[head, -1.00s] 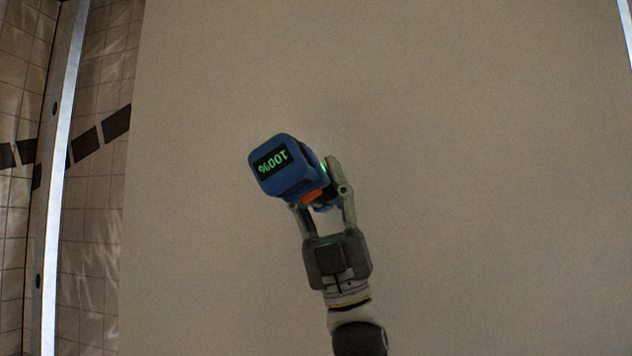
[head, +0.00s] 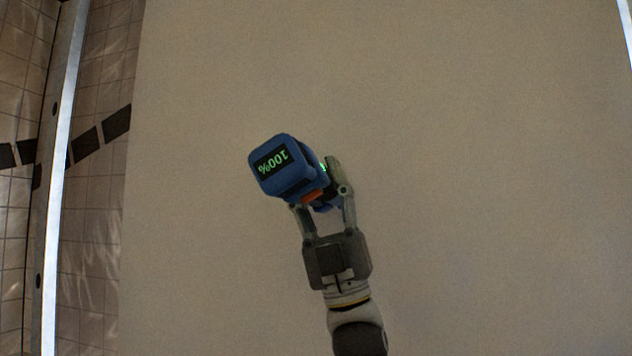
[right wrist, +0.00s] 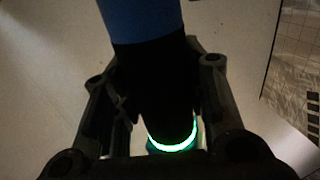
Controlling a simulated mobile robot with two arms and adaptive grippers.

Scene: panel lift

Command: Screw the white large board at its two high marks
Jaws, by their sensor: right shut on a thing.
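The large board (head: 480,180) is pale and plain, and fills most of the head view. No marks on it can be made out. My right gripper (head: 322,190) is shut on a blue power screwdriver (head: 285,170) whose display reads 100%, in front of the board. In the right wrist view the screwdriver's blue and black body (right wrist: 145,20) stands between the fingers (right wrist: 155,95), with a glowing green-white ring near its lower end. Its tip is hidden, so I cannot tell whether it touches the board. My left gripper is in neither view.
A metal upright (head: 58,180) with a bright edge stands left of the board. Behind it is a tiled wall (head: 95,240) with a band of dark tiles. Another bright strip (head: 627,35) shows at the upper right. The board's face around the screwdriver is clear.

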